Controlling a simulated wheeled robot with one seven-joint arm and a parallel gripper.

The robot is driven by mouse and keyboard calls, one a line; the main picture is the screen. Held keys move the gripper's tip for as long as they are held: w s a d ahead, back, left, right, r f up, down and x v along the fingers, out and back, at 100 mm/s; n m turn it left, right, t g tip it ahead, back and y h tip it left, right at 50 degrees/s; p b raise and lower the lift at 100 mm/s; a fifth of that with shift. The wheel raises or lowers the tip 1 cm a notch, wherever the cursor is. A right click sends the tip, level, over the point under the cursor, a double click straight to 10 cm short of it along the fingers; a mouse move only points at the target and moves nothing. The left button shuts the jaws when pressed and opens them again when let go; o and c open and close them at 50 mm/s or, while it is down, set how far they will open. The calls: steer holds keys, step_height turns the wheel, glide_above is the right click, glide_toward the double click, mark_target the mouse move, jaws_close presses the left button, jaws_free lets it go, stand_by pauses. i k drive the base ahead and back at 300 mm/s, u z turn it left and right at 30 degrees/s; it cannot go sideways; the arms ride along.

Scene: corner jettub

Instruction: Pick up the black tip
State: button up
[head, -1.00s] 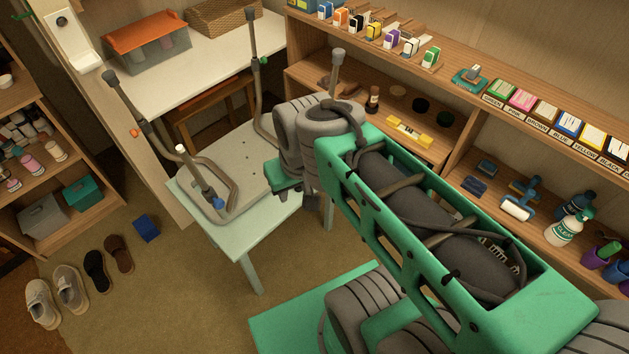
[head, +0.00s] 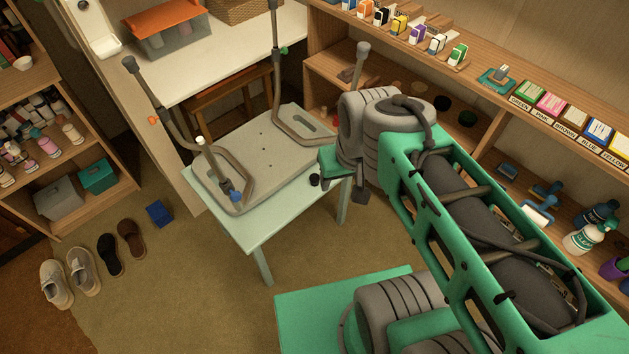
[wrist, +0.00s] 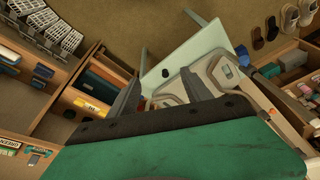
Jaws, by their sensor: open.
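The black tip (head: 314,180) is a small dark cap on the pale green table (head: 262,222), near its right side beside the upturned grey stool (head: 262,150). It also shows in the wrist view (wrist: 165,72) as a dark spot on the pale tabletop, between the lines of my two fingers. My gripper (wrist: 160,77) is open and empty, its fingers spread apart. In the head view my gripper (head: 360,190) hangs just right of the tip, apart from it in the picture. The height gap cannot be told.
The stool's legs rise from the table; a blue tip (head: 236,196) and a white tip (head: 200,140) are on its frame. A wooden shelf (head: 330,75) stands close behind my arm. Shoes (head: 82,270) and a blue box (head: 159,213) lie on the floor at left.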

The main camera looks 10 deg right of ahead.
mark_target(313, 178)
steer(key=u, duration=0.55)
steer(key=k, duration=1.3)
steer(key=u, duration=0.85)
steer(key=i, duration=1.85)
steer(key=z, duration=0.6)
